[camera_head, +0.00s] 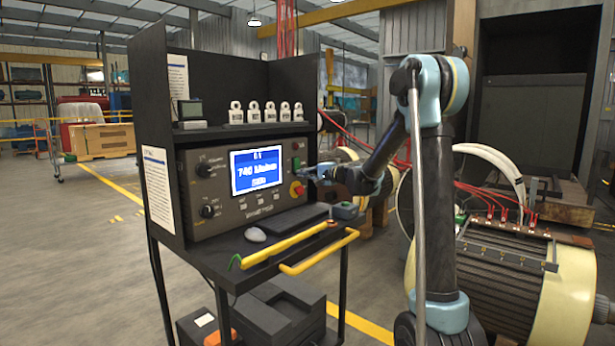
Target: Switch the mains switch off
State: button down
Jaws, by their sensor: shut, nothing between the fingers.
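A dark control panel (218,204) stands on a black wheeled cart, with a lit blue screen (256,171) reading about "740 M…". At its right edge are a small green-marked control (296,163) and a red knob on a yellow base (297,189). Two black rotary knobs sit at the panel's left. I cannot tell for sure which control is the mains switch, or its position. My gripper (307,171) is shut and empty. It points left at the panel's right edge, between the green-marked control and the red knob; whether it touches anything cannot be told.
Several white padlock-shaped items (270,112) stand on the ledge above. A large motor (500,285) with red cables stands at right.

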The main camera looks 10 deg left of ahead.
jog(key=shift+a+f, duration=0.1)
jog(key=shift+f, duration=0.05)
jog(key=shift+w+a+f, duration=0.2)
jog(key=shift+f, duration=0.1)
jog(key=s+d+f, duration=0.3)
jog(key=s+d, duration=0.4)
jog(key=d, duration=0.4)
jog(key=shift+s+d+f, duration=0.15)
jog(key=shift+s+d, duration=0.05)
jog(key=shift+s, duration=0.05)
